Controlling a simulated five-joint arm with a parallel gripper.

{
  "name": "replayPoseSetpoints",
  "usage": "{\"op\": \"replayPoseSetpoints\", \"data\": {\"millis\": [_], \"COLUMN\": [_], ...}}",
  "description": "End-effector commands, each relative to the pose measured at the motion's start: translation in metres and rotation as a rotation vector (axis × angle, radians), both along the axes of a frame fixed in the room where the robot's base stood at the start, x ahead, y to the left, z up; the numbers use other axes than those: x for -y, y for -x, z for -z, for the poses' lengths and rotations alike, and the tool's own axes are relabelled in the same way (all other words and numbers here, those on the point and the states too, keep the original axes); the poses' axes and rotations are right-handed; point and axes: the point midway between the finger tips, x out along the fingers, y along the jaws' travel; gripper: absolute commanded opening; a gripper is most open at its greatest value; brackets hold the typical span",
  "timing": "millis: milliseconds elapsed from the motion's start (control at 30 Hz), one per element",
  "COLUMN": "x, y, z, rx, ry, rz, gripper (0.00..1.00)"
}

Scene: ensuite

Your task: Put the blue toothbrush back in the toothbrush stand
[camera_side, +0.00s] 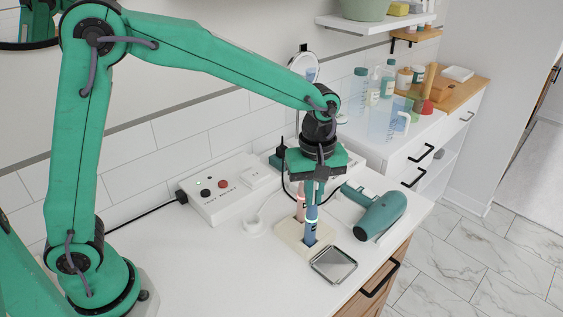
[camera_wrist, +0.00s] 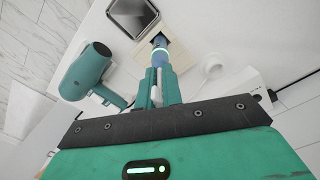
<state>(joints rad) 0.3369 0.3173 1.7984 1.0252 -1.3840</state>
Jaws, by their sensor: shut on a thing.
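My gripper (camera_side: 314,192) points straight down over the counter, shut on the upper part of the blue toothbrush (camera_side: 311,222). The toothbrush is about upright, with a pale glowing ring on its handle. Its lower end is at a dark square opening in the cream toothbrush stand (camera_side: 284,237); I cannot tell how far inside it is. A pinkish toothbrush (camera_side: 299,205) stands just behind it in the stand. In the wrist view my gripper (camera_wrist: 159,88) holds the blue toothbrush (camera_wrist: 161,56), whose end meets the dark opening of the stand (camera_wrist: 181,58).
A teal hair dryer (camera_side: 381,216) lies right of the stand, close to it. A square dark-topped tray (camera_side: 334,265) lies in front, near the counter edge. The counter's front left is clear.

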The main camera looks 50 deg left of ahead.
Motion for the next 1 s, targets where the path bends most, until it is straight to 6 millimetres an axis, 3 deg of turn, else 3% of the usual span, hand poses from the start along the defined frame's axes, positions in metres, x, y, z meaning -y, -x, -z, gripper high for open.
{"op": "replayPoseSetpoints", "data": {"millis": [67,100,200,667,1000], "x": [0.0,0.0,0.0,0.0,0.0], "y": [0.0,0.0,0.0,0.0,-0.001], "z": [0.002,0.002,0.002,-0.004,-0.044], "rx": [-0.001,-0.001,-0.001,0.001,0.004], "ry": [-0.001,-0.001,-0.001,0.001,0.001], "rz": [0.0,0.0,0.0,0.0,0.0], "gripper": [0.0,0.14,0.29,0.29,0.29]}}
